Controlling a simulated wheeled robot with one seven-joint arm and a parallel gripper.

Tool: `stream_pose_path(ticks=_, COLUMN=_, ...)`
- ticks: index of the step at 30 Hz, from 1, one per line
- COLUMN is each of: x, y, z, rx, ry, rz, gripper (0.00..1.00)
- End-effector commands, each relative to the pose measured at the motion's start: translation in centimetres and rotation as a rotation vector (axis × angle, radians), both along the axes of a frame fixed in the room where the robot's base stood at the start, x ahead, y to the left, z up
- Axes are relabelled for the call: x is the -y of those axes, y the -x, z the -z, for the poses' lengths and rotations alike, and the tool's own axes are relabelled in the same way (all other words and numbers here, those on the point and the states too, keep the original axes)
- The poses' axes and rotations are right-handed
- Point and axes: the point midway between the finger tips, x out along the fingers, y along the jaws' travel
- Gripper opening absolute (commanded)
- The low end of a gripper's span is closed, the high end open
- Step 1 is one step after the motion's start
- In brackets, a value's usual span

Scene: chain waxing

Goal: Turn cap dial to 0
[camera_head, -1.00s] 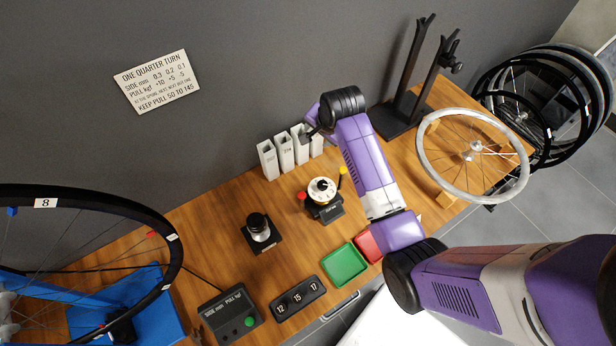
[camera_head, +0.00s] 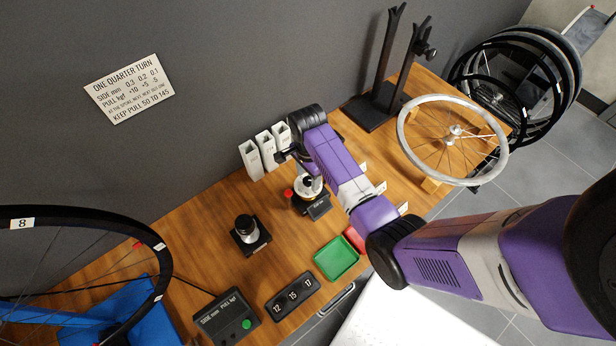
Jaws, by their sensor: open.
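A small device with a white round dial on top (camera_head: 309,186) stands on a dark base on the wooden bench, with a red knob (camera_head: 288,194) at its left. Its right side is partly hidden by my arm. The dial's numbers are too small to read. Nearby, a black knob-like cap (camera_head: 245,226) stands on a square black base. My gripper (camera_head: 284,156) is open and small in view, just above and left of the white dial, close to the white holders. I cannot tell whether it touches anything.
White upright holders (camera_head: 252,160) stand behind the dial. A green tray (camera_head: 336,258), a 12-15-17 block (camera_head: 292,296) and a SIDE/PULL box (camera_head: 227,318) lie in front. A spoked wheel (camera_head: 452,140) and black stand (camera_head: 371,113) are right; a large wheel (camera_head: 158,262) is left.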

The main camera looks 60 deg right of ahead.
Motion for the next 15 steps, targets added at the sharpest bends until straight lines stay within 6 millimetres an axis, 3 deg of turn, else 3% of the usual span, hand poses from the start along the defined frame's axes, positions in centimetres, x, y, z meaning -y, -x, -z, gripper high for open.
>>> stream_pose_path(ticks=11, x=0.01, y=-0.01, z=0.60, rx=0.001, ry=0.000, rz=0.000, gripper=0.52)
stream_pose_path(ticks=15, x=0.02, y=0.00, z=0.59, rx=0.001, ry=0.000, rz=0.000, gripper=0.24)
